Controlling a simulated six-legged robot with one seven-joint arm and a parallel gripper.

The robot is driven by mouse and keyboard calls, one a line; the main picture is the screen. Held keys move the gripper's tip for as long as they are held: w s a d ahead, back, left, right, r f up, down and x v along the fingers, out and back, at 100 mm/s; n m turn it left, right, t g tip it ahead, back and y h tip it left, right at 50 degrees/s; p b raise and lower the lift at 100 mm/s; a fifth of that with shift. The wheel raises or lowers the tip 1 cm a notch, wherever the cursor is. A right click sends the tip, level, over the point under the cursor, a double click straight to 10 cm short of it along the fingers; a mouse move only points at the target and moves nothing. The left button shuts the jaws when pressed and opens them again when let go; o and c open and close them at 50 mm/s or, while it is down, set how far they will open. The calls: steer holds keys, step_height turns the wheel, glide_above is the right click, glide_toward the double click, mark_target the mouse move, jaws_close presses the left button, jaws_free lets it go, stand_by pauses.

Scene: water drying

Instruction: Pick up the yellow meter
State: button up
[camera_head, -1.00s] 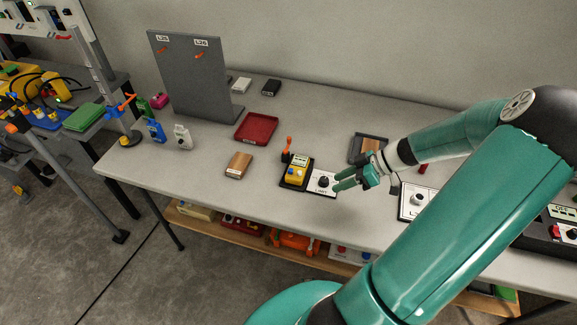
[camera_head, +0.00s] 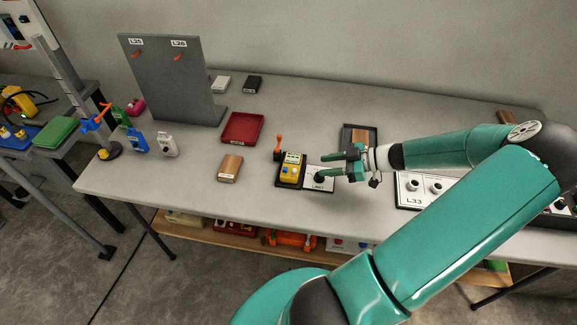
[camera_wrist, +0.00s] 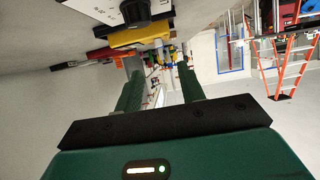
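The yellow meter (camera_head: 291,172) stands on a dark base on the table, left of a white panel with a black knob (camera_head: 319,178). It has a light display face, and an orange-handled part (camera_head: 278,146) rises behind it. My gripper (camera_head: 324,164) is open and empty, just right of the meter, with its fingers pointing left toward it over the knob panel. In the wrist view, where the table appears at the top, the yellow body (camera_wrist: 140,35) shows beyond the two parted green fingers (camera_wrist: 158,85). I see no contact.
A brown block (camera_head: 230,168) and a red tray (camera_head: 242,128) lie left of the meter. A dark tray with a wooden insert (camera_head: 358,134) lies behind my gripper. The L33 panel (camera_head: 412,195) is to the right. A grey upright board (camera_head: 170,85) stands behind at left.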

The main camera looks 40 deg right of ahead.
glide_toward(287, 169)
steer(key=x, duration=0.2)
steer(key=shift+w+f, duration=0.2)
steer(key=shift+f, duration=0.2)
steer(key=x, duration=0.5)
steer(key=shift+w+a+r, duration=0.1)
steer(key=shift+w+r, duration=0.05)
steer(key=shift+r, duration=0.05)
steer(key=shift+c, duration=0.5)
